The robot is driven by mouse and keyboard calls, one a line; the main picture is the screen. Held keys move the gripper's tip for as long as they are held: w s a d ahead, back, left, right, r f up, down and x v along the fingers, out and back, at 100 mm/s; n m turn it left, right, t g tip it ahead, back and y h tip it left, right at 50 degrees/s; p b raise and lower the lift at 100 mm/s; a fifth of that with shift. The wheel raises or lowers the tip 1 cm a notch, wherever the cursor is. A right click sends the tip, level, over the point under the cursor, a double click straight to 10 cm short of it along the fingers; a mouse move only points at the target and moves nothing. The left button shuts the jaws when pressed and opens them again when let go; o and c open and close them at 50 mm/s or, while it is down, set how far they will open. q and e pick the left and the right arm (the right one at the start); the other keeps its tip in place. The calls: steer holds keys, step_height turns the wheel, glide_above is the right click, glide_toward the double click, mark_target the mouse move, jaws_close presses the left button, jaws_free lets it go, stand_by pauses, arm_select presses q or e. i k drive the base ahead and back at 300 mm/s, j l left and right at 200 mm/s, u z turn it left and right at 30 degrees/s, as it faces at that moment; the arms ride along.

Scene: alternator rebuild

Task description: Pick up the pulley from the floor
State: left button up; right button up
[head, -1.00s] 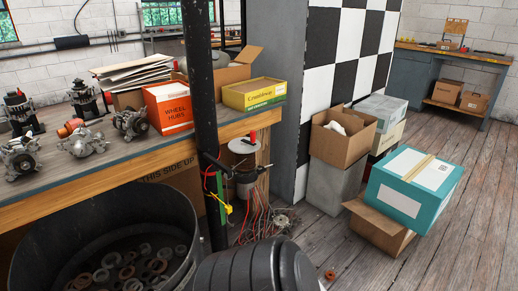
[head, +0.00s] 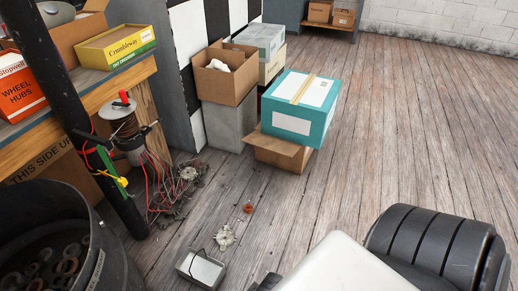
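A small rusty-orange round part (head: 248,208) lies on the wooden floor in the head view, left of the middle and in front of the cardboard box. It looks like the pulley, but it is too small to make out a groove. A pale, toothed metal part (head: 225,238) lies on the floor a little nearer, apart from it. Neither of my grippers can be made out. A dark ribbed arm part of mine fills the lower right.
A grey metal box (head: 203,268) sits on the floor near the bottom edge. Wires and scrap (head: 175,190) lie by the black post (head: 72,110). A dark bin (head: 100,255) stands lower left. A teal box (head: 290,123) rests on a cardboard box (head: 277,150). The floor to the right is open.

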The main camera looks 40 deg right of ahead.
mark_target(248, 208)
steer(key=z, duration=1.25)
